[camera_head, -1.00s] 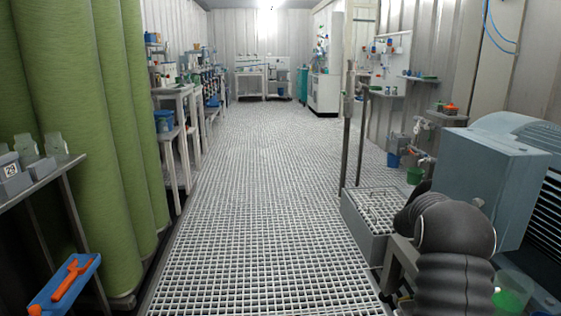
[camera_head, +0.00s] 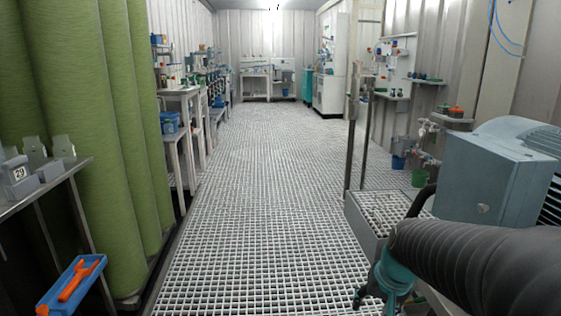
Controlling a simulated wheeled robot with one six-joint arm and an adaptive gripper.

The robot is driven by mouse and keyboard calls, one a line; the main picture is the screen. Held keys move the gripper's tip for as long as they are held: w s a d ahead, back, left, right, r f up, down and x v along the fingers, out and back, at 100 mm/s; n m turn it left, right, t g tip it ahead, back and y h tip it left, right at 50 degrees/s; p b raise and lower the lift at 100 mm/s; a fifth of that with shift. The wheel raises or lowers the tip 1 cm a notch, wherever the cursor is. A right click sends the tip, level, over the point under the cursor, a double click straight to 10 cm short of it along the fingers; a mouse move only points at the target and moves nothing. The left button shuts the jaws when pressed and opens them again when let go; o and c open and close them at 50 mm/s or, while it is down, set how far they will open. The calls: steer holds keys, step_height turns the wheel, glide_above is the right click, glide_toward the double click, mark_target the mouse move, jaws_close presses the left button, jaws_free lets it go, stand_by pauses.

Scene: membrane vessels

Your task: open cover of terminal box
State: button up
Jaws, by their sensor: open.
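The terminal box (camera_head: 487,178) is a plain blue-grey box on the side of a motor (camera_head: 540,135) at the right. Its faces look closed, with a small pale mark low on the front. My gripper (camera_head: 374,299) is at the lower middle right, below and left of the box and apart from it. It has a teal body and dark fingers pointing down, open with nothing between them. My black ribbed arm comes in from the right edge and hides what lies below the box.
A grey grating-topped step (camera_head: 367,222) with metal posts (camera_head: 355,130) stands left of the box. Green and blue buckets (camera_head: 419,178) sit behind it. A blue tray with an orange tool (camera_head: 72,284) is at lower left. The grated floor (camera_head: 260,200) in the middle is clear.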

steer(key=s+a+r+n+t, duration=0.1)
steer(key=s+r, duration=0.2)
steer(key=s, duration=0.4)
steer(key=s+a+r+n+p, duration=0.1)
steer(key=s+a+r+n, duration=0.1)
steer(key=s, duration=0.6)
steer(key=shift+a+r+t+h, duration=0.3)
steer(key=shift+r+t+h, duration=0.1)
steer(key=shift+r, duration=0.4)
